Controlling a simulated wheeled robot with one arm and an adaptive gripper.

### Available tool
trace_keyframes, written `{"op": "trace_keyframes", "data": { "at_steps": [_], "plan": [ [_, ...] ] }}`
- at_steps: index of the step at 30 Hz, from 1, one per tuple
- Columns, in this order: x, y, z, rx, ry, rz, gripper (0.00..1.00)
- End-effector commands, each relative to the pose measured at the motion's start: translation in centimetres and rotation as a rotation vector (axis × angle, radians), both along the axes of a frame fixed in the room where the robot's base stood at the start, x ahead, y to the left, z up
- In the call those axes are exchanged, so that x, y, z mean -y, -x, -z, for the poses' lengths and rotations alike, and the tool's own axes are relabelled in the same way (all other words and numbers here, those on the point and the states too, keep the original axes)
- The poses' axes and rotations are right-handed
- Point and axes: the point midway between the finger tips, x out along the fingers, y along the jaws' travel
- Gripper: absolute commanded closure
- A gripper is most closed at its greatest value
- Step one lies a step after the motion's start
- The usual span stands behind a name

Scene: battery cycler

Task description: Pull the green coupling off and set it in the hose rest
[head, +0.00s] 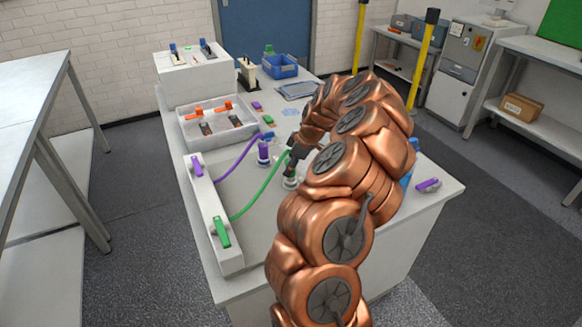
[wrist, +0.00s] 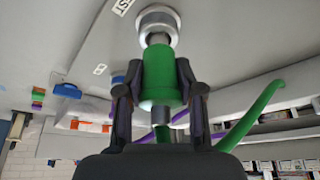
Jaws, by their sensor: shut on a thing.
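The green coupling (wrist: 160,76) is held between the two fingers of my gripper (wrist: 158,70) in the wrist view. Its narrow metal nose points at a round silver ring fitting (wrist: 157,17) on the bench top, beside a label ending in "ST". The nose meets or overlaps the ring; I cannot tell how deep it sits. In the head view my gripper (head: 290,168) is low over a round base (head: 290,184) on the bench, partly hidden by my arm. The green hose (head: 258,192) runs from there to the green-handled valve (head: 222,232).
A purple coupling (head: 263,151) stands upright on its own base close by, with a purple hose (head: 232,160). A white valve rail (head: 209,205) lies along the bench's left edge. A tray with orange clips (head: 217,124) and a blue bin (head: 281,66) stand farther back.

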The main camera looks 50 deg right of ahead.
Motion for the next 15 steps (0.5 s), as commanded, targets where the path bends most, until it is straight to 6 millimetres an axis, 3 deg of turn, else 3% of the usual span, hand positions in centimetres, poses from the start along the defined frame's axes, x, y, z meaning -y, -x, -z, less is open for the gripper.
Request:
{"op": "trace_keyframes", "data": {
  "at_steps": [15],
  "plan": [
    [0.00, 0.00, 0.84, 0.000, 0.000, 0.000, 1.00]
  ]
}}
